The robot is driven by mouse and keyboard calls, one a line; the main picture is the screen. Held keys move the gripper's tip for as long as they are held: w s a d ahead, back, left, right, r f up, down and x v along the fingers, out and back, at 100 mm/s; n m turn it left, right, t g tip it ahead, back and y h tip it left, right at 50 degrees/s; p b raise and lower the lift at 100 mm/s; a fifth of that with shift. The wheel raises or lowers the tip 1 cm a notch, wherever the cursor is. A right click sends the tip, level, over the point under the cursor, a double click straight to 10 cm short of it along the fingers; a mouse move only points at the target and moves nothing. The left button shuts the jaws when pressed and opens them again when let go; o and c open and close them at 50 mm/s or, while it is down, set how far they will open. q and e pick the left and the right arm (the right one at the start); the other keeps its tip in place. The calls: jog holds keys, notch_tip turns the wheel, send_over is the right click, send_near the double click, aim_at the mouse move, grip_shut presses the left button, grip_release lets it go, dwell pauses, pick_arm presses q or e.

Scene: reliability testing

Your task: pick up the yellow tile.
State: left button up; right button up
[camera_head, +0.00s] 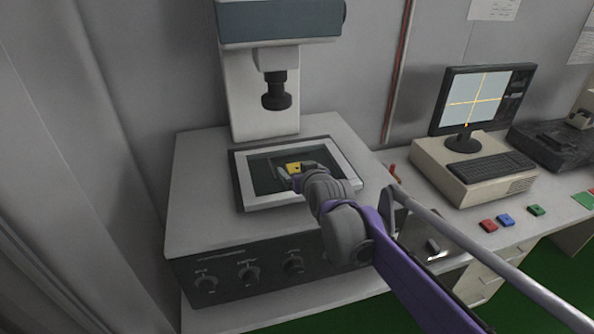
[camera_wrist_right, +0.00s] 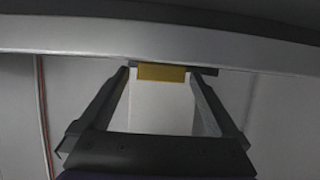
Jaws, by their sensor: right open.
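The yellow tile (camera_head: 294,167) is on the dark framed stage of the measuring machine (camera_head: 255,192), under its lens. In the wrist view the yellow tile (camera_wrist_right: 161,73) shows edge-on between the two fingertips, with a visible gap on each side. My right gripper (camera_head: 297,170) is open, low over the stage, with its fingers around the tile and apart from it. Part of the tile is hidden by the gripper in the head view. My left gripper is not in view.
The black lens (camera_head: 276,92) hangs above the stage.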

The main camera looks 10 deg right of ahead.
jog(key=c, duration=1.4)
